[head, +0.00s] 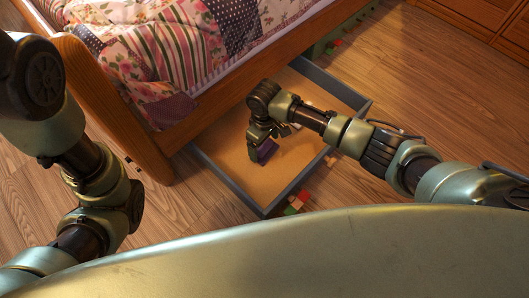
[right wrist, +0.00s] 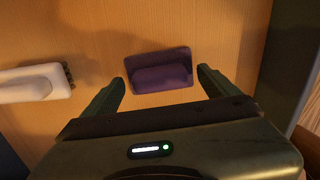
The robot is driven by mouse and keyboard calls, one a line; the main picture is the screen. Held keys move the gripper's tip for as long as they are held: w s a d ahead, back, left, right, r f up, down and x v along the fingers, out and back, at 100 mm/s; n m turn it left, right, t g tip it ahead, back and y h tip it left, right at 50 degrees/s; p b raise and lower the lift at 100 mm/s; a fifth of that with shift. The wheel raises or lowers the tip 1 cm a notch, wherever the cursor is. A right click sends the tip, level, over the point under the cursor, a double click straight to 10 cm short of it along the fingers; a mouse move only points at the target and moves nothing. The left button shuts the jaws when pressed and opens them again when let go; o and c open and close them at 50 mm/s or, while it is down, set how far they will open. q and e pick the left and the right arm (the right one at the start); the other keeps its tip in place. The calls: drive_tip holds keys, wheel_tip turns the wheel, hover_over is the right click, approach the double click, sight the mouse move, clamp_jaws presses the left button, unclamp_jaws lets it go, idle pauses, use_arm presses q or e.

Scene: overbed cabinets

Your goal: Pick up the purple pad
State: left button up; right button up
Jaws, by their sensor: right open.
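The purple pad (right wrist: 158,58) lies on the wooden floor of the open drawer (head: 237,172). In the head view it shows as a small dark purple patch (head: 266,151) beside my right gripper (head: 259,147). In the right wrist view my right gripper (right wrist: 160,80) is open, with one finger on each side of the pad's near part. I cannot tell whether the fingers touch it. My left arm shows at the left of the head view, but its gripper is not in view.
A white brush-like object (right wrist: 36,83) lies in the drawer left of the pad. The drawer has grey walls and sticks out from under the bed (head: 185,115). Colored blocks (head: 296,203) lie outside its near corner. Wooden floor surrounds it.

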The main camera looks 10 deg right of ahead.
drive_tip(key=shift+f, duration=0.6)
drive_tip(key=c, duration=1)
drive_tip(key=shift+o, duration=0.2)
drive_tip(key=shift+r, duration=0.1)
